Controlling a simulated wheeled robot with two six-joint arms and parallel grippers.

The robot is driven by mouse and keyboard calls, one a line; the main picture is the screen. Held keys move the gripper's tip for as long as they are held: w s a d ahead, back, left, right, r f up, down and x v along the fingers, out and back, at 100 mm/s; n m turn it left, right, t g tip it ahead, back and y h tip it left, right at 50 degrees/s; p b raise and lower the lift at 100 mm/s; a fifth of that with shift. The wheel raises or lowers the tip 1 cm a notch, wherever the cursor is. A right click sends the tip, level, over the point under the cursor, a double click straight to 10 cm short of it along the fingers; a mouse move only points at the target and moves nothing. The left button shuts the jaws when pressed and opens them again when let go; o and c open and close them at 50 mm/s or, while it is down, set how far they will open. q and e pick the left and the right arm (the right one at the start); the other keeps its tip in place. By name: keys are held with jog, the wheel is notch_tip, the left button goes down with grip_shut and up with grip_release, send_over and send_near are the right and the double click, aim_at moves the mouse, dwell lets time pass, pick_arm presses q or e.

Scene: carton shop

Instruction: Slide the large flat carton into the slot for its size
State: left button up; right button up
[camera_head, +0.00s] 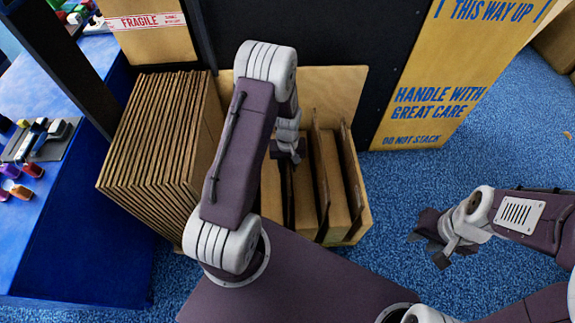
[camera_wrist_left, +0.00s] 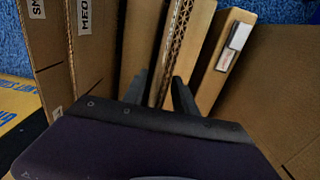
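The slotted wooden rack (camera_head: 357,226) stands against the dark wall, with upright dividers. My left arm reaches across it and hides its left part. My left gripper (camera_head: 288,152) is at the left side of the rack, partly hidden by its own arm. In the left wrist view, my left gripper (camera_wrist_left: 159,90) has a finger on each side of a flat carton (camera_wrist_left: 186,38) with a corrugated edge, and the carton fills the gap. The carton's lower end is hidden, so its depth in the slot is unclear. My right gripper (camera_head: 436,242) is open and empty over the blue floor.
Several flat cartons (camera_head: 150,130) stand stacked left of the rack. Partly cut-off labels mark two boards (camera_wrist_left: 84,15) at the left of the wrist view. A blue table (camera_head: 75,235) with small items is at far left. A large printed carton (camera_head: 415,75) stands behind, right.

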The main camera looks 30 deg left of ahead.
pick_arm(q)
notch_tip(320, 180, up, 9)
jog(key=p, duration=0.3)
jog(key=shift+p, duration=0.4)
jog(key=d+r+m+t, duration=0.2)
jog(key=d+r, duration=0.3)
jog(key=r, duration=0.5)
jog(key=s+d+r+m+p, duration=0.15)
jog(key=s+m, duration=0.25)
jog(key=s, duration=0.8)
notch_tip(320, 180, up, 21)
jog(key=p, duration=2)
jog(key=shift+d+r+g+p, duration=0.15)
jog(key=shift+d+g+p, duration=0.15)
jog(key=shift+g, duration=0.1)
